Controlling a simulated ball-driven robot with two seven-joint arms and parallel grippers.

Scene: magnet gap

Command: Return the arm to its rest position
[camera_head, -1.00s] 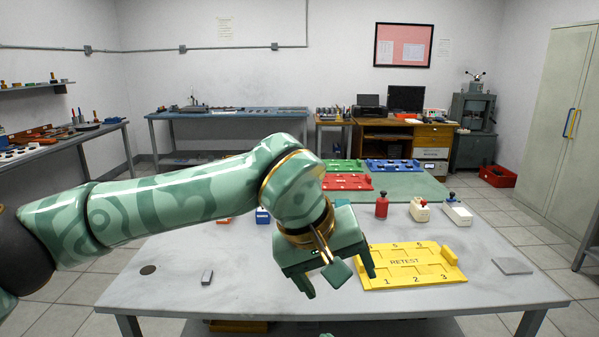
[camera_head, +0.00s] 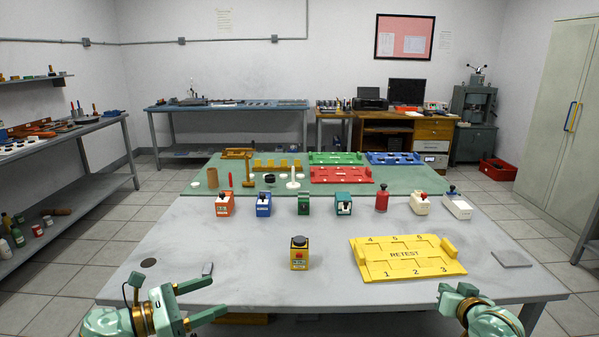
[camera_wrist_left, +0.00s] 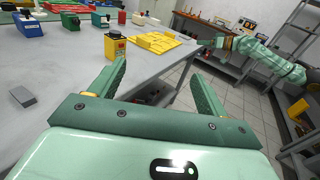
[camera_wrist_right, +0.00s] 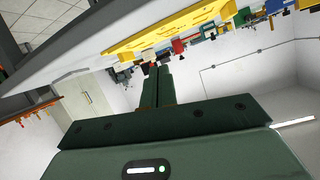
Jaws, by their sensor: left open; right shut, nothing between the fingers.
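My left gripper (camera_head: 208,301) is at the front left edge of the table, its two fingers spread and empty. In the left wrist view the open fingers (camera_wrist_left: 161,84) show nothing between them but the table edge and floor beyond. My right gripper (camera_head: 466,296) is low at the front right edge of the table, partly cut off by the frame. In the right wrist view its fingers (camera_wrist_right: 156,84) are together with nothing held. Both arms are low, clear of the table's middle.
A yellow block device (camera_head: 299,254) stands mid-table, left of the yellow RETEST tray (camera_head: 404,283). A grey pad (camera_head: 511,258) lies right and a small grey block (camera_head: 208,268) left. Several coloured devices line the grey table (camera_head: 250,290) before the green mat (camera_head: 200,188).

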